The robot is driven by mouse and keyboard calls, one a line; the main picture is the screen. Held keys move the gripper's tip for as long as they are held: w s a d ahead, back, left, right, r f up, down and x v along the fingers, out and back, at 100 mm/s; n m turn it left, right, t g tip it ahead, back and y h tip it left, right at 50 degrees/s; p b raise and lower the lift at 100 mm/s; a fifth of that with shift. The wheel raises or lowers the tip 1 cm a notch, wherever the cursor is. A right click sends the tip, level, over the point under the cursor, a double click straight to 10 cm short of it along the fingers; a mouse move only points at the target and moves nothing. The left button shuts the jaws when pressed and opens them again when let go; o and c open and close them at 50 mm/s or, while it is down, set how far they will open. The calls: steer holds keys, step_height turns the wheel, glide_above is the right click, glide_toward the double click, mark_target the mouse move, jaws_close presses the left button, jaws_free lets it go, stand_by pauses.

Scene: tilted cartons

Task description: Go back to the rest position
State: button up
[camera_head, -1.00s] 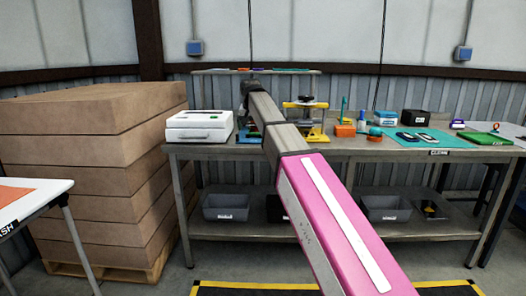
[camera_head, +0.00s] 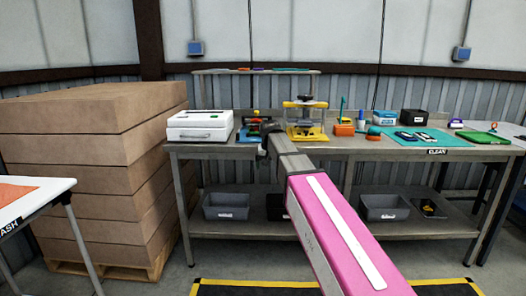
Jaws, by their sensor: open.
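My arm reaches from the lower right toward the workbench (camera_head: 330,147), with a pink link nearest the camera and a grey link beyond it. My gripper (camera_head: 266,143) is the small dark end of the arm, in front of the bench's front edge. It is open, and nothing shows held in it. Its fingers are too small and dark to make out well. Just behind it on the bench is a small blue and dark item (camera_head: 248,132), partly hidden by the arm end.
On the bench are a white case (camera_head: 200,125), a yellow device (camera_head: 305,130), an orange block (camera_head: 344,130) and a teal mat (camera_head: 440,136). Stacked cartons (camera_head: 90,130) and a white table (camera_head: 30,197) stand left. Yellow-black tape marks the floor.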

steer(key=s+d+f+g, duration=0.1)
steer(key=s+d+f, duration=0.4)
steer(key=s+f, duration=0.3)
steer(key=s+d+f+g, duration=0.1)
steer(key=s+d+f, duration=0.4)
steer(key=s+f, duration=0.3)
steer(key=s+d+f, duration=0.6)
steer(key=s+f, duration=0.3)
steer(key=f, duration=0.4)
steer(key=shift+f+g, duration=0.15)
steer(key=shift+g, duration=0.25)
